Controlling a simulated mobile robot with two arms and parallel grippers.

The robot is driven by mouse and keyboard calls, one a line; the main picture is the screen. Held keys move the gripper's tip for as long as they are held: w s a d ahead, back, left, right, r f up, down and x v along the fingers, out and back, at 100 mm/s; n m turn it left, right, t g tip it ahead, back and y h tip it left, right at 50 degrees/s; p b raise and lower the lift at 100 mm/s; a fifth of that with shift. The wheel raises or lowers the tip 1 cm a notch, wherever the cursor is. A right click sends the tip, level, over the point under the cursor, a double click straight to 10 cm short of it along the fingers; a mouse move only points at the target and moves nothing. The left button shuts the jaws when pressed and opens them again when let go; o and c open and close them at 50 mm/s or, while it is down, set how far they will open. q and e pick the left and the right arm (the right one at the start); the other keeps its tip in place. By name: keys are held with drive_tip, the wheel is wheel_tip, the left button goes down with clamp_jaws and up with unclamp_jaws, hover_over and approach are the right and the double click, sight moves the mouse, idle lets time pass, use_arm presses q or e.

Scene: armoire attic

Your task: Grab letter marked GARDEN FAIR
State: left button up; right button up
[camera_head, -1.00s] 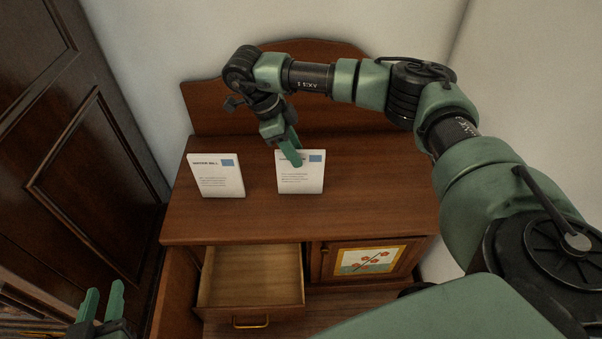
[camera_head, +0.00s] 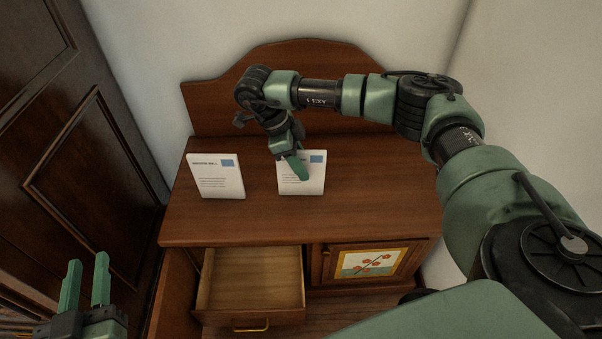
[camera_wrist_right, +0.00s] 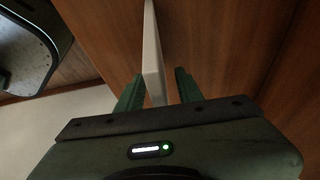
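Two white letters with blue stamps stand on the wooden cabinet top. The left letter (camera_head: 216,178) has a heading too blurred to read. The right letter (camera_head: 312,178) has its heading hidden behind my right gripper (camera_head: 300,170), so I cannot tell which is marked GARDEN FAIR. In the right wrist view, the thin white edge of the right letter (camera_wrist_right: 153,60) lies between the fingers of my right gripper (camera_wrist_right: 158,90). These fingers are apart, with a gap beside the letter. My left gripper (camera_head: 86,268) is open and empty at the lower left.
The cabinet top (camera_head: 370,210) is clear around the letters. Below it, an open drawer (camera_head: 250,280) looks empty. A small door with a flower picture (camera_head: 370,262) is beside it. A dark panelled door (camera_head: 90,150) stands at the left and a raised backboard (camera_head: 310,60) behind.

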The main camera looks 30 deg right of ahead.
drive_tip(key=shift+f, duration=0.2)
clamp_jaws()
drive_tip(key=shift+r, duration=0.1)
